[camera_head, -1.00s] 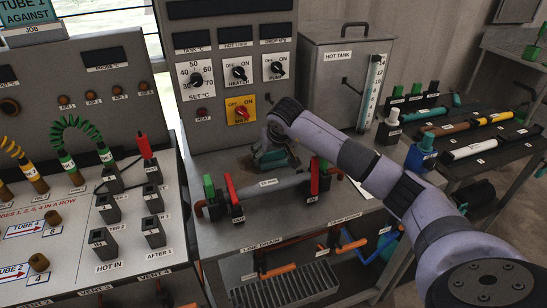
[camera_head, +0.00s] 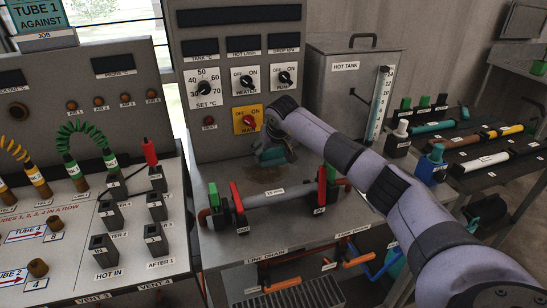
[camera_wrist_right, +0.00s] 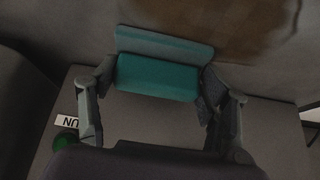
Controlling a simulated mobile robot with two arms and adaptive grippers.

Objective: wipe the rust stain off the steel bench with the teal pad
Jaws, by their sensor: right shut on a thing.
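The teal pad (camera_wrist_right: 157,77) is between the two fingers of my right gripper (camera_wrist_right: 155,95) in the wrist view. The gripper is shut on it. In the head view the pad (camera_head: 271,155) is low at the back of the steel bench (camera_head: 216,172), and my right gripper (camera_head: 275,145) partly hides it. Whether the pad touches the bench is hard to tell. The brown rust stain (camera_head: 258,174) shows on the bench just in front of the pad. In the wrist view the stain (camera_wrist_right: 232,28) lies beyond the pad, towards the upper right. My left gripper is not in view.
A pipe section (camera_head: 275,197) with red and green handles stands in front of the stain. The control panel (camera_head: 215,135) rises close behind the pad. The hot tank (camera_head: 335,100) stands at the back right.

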